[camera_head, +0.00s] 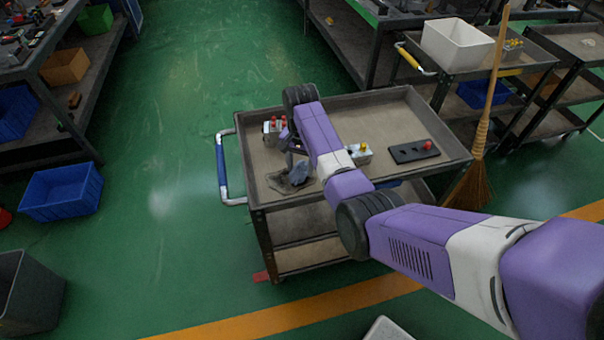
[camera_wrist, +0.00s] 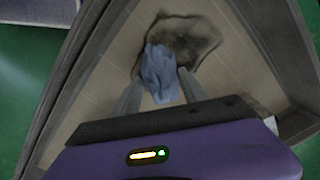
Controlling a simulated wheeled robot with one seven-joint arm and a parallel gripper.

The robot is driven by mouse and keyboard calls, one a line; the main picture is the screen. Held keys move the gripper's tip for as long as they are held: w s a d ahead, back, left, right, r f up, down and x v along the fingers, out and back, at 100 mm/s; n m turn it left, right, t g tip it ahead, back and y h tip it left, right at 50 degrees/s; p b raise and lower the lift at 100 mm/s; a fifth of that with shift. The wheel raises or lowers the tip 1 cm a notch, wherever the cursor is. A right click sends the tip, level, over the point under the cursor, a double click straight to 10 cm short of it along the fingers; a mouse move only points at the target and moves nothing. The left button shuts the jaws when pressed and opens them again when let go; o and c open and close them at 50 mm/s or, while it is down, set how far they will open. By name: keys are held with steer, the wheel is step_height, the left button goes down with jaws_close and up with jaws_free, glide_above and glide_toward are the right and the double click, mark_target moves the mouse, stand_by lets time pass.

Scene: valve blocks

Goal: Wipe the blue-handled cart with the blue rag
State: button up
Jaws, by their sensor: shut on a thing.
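The blue-handled cart (camera_head: 345,108) stands in the middle of the head view, with its blue handle (camera_head: 221,168) on its left side. My gripper (camera_head: 295,168) is low over the front left of the cart's top tray. It is shut on the blue rag (camera_head: 300,172). In the wrist view the crumpled blue rag (camera_wrist: 160,73) sits between the two fingers of my gripper (camera_wrist: 158,90). A dark stain (camera_wrist: 190,40) lies on the tray under and beside the rag; it also shows in the head view (camera_head: 284,186). I cannot tell how firmly the rag touches the tray.
A broom (camera_head: 478,150) stands at the cart's right. A yellow-handled cart (camera_head: 480,60) is behind. A blue crate (camera_head: 62,191) lies left.

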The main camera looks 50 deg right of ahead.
steer(key=shift+w+d+b, duration=0.65)
steer(key=shift+w+b, duration=0.15)
steer(key=shift+w, duration=0.15)
steer(key=w+b, duration=0.1)
steer(key=w+d+b, duration=0.1)
steer(key=b, duration=0.1)
steer(key=shift+w+d, duration=0.25)
steer(key=shift+d, duration=0.05)
steer(key=shift+w+d+r+b, duration=0.1)
steer(key=shift+w+d+b, duration=0.2)
steer(key=shift+b, duration=0.35)
steer(key=shift+w+a+r, duration=0.2)
steer(key=shift+w+a, duration=0.35)
steer(key=shift+a, duration=0.3)
steer(key=shift+s+a+r+p, duration=0.15)
steer(key=shift+s+a+p, duration=0.15)
steer(key=shift+p, duration=0.8)
steer(key=s+a+p, duration=0.1)
steer(key=s+p, duration=0.1)
steer(key=p, duration=0.2)
steer(key=shift+a, duration=0.2)
steer(key=shift+s+a+p, duration=0.15)
steer(key=shift+s+p, duration=0.2)
